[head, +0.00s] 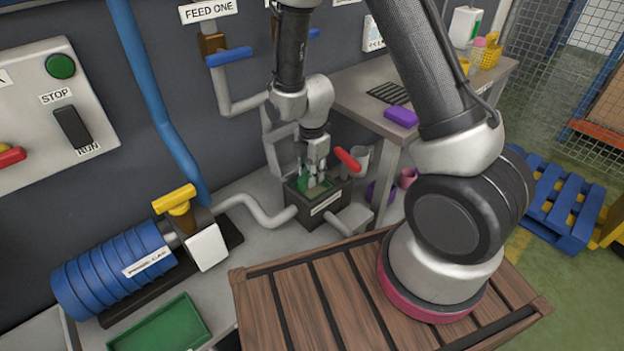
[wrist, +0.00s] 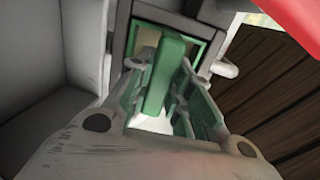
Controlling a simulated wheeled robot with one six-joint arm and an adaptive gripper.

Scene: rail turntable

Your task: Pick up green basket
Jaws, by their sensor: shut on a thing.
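The green basket (head: 322,187) sits at the open top of a dark box housing (head: 330,207) on the grey bench; most of its body is hidden inside the housing. My gripper (head: 315,179) points down over it, with its fingers at the basket. In the wrist view, an upright green bar of the basket (wrist: 164,75) stands between the finger linkages. My gripper is shut on that bar; the exact contact is partly hidden by the fingers.
A red-handled lever (head: 348,159) stands close right of my gripper. Pipes (head: 262,210) join the housing. A blue cylinder (head: 112,270) and green tray (head: 162,325) are at lower left. A side table (head: 362,92) holds a purple block (head: 401,116).

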